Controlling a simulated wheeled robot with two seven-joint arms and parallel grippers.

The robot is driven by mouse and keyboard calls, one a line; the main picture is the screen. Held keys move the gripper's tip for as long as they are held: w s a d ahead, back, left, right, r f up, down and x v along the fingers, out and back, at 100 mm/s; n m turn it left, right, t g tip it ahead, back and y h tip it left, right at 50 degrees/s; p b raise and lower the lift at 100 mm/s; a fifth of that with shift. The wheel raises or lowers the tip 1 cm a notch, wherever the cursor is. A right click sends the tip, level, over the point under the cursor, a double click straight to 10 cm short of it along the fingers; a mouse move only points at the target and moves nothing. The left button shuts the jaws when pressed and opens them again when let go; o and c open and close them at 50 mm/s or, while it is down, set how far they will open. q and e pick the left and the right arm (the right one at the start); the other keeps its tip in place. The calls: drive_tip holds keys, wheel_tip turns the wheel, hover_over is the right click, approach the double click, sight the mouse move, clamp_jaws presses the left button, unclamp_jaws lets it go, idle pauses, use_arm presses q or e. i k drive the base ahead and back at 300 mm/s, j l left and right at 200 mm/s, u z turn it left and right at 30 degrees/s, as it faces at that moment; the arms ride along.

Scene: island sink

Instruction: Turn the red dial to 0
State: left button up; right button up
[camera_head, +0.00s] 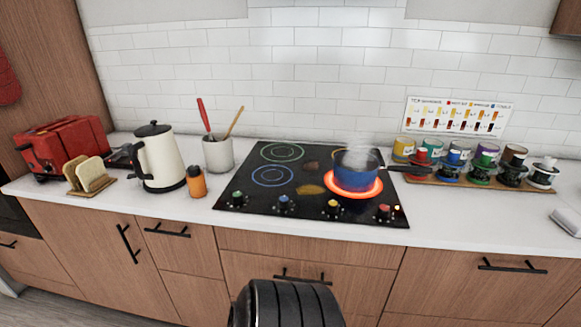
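The red dial (384,212) is at the front right corner of the black cooktop (237,185), the rightmost in a row of coloured dials. The burner behind it glows orange-red (335,193), and a blue pot (357,172) stands on it with steam rising. A small light shows just right of the red dial. The dial's number setting is too small to read. Neither of my grippers is in view.
A green dial (237,198), a blue dial (284,203) and a yellow dial (334,208) share the front edge. The pot's dark handle (395,168) points right towards a wooden rack (440,181) of coloured jars. A kettle (159,160) and an orange bottle (196,182) stand left.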

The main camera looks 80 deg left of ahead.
sight(383, 212)
drive_tip(key=u, duration=2.25)
